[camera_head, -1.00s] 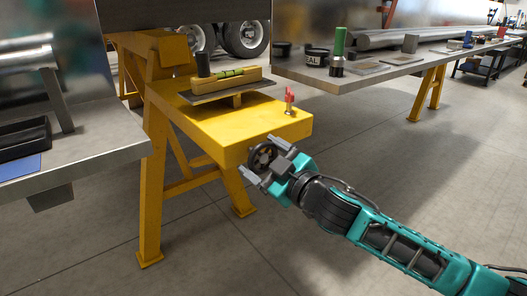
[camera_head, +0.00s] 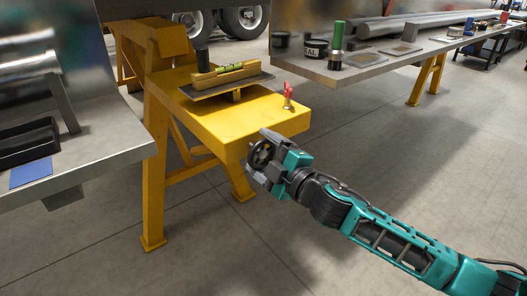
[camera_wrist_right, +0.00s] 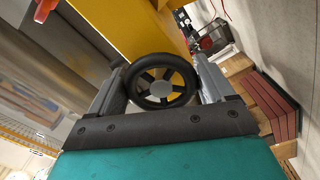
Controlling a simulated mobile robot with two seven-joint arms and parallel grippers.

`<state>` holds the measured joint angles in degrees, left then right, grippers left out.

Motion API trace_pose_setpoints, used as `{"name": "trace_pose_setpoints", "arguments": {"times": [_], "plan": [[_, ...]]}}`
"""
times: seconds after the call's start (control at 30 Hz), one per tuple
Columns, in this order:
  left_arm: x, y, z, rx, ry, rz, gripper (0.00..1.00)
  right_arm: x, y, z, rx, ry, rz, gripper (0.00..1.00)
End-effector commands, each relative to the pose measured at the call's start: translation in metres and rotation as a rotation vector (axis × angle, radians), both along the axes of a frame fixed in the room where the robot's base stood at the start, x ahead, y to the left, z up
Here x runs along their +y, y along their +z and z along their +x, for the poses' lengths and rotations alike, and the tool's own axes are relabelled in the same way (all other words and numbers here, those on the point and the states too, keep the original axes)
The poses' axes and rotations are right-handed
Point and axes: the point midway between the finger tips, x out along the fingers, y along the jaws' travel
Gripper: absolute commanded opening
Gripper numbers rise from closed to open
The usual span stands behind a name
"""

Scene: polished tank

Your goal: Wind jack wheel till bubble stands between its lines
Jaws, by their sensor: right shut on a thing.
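The jack wheel (camera_head: 261,155) is a dark spoked handwheel on the front face of the yellow jack stand (camera_head: 229,121). My right gripper (camera_head: 261,154) is shut on it; in the right wrist view the wheel (camera_wrist_right: 162,82) sits between the two grey fingers (camera_wrist_right: 163,84). A yellow level (camera_head: 226,74) with a green vial (camera_head: 229,68) lies on a dark plate (camera_head: 229,86) above the stand. The bubble and its lines are too small to read. My left gripper does not show.
A red-topped brass valve (camera_head: 288,96) stands on the stand's right corner. A grey bench (camera_head: 376,69) with tins and a green-topped bottle (camera_head: 337,36) is at the right. Another bench (camera_head: 108,155) with a dark tray is at the left. Open floor lies in front.

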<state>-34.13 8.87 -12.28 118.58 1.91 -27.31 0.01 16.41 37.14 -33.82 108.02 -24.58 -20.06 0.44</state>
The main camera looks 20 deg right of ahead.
Motion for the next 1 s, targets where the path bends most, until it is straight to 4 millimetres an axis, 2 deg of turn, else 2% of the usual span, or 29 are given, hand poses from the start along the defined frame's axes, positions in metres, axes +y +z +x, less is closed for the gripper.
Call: {"name": "trace_pose_setpoints", "arguments": {"times": [0.3,0.33,0.5,0.8,1.0], "plan": [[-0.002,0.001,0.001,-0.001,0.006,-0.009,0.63,0.000,0.000,0.000,-0.001,0.001,-0.002,0.51],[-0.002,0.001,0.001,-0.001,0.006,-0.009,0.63,0.000,0.000,0.000,-0.001,0.001,-0.002,0.83],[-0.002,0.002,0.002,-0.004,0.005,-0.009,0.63,0.000,0.000,0.000,-0.001,0.001,-0.001,0.99],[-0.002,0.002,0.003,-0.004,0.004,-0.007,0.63,-0.001,0.000,-0.002,0.000,0.000,-0.001,1.00],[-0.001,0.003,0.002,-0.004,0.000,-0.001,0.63,-0.007,-0.001,-0.020,0.002,0.001,-0.001,1.00]]}}
